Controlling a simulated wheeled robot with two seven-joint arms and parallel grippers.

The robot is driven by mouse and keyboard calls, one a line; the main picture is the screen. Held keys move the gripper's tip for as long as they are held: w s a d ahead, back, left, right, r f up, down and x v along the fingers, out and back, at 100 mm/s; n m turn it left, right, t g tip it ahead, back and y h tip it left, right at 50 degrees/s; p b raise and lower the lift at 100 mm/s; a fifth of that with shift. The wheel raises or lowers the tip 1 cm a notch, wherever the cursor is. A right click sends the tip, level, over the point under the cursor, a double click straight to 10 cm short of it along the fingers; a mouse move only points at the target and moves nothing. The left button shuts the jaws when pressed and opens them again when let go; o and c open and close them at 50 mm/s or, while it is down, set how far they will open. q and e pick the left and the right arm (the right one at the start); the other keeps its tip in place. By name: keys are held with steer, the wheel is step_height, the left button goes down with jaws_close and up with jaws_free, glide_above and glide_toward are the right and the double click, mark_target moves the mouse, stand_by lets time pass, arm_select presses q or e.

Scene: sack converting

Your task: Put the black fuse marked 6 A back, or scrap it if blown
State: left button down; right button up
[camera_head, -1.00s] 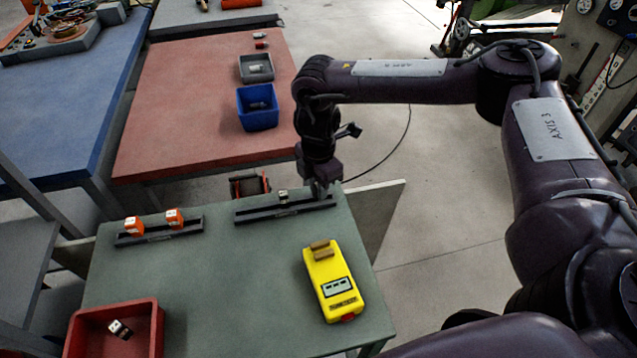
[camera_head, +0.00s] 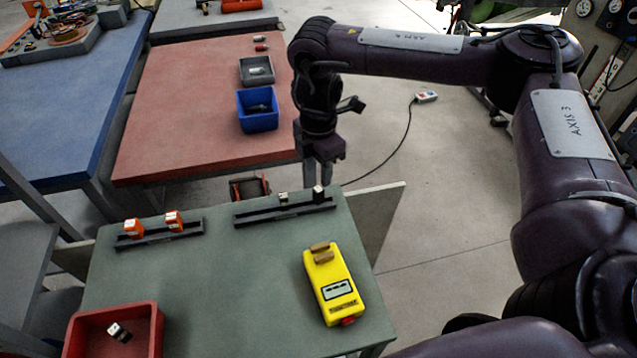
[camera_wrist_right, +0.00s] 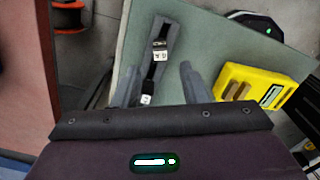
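A black fuse (camera_head: 318,194) with a pale face stands at the right end of the dark rail (camera_head: 262,216) on the green-grey table. A smaller black-and-white fuse (camera_head: 283,198) stands further left on this rail. My right gripper (camera_head: 318,178) is just behind and above the right-end fuse. In the right wrist view my right gripper (camera_wrist_right: 160,85) is open, its fingers apart, with the nearer fuse (camera_wrist_right: 146,99) showing between them. Another black-and-white fuse (camera_head: 120,331) lies in the red bin (camera_head: 158,335). Markings are too small to read. My left gripper is out of view.
A yellow tester (camera_head: 333,284) with brown contacts lies at the table's right. A second rail (camera_head: 157,236) holds two orange fuses (camera_head: 173,220). A blue bin (camera_head: 257,121) and grey tray (camera_head: 256,82) stand on the red table behind. The table's middle is clear.

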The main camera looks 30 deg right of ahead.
mark_target(319, 189)
step_height(319, 189, up, 6)
steer(key=p, duration=0.1)
steer(key=shift+r+p, duration=0.2)
steer(key=shift+p, duration=0.1)
stand_by(0.3)
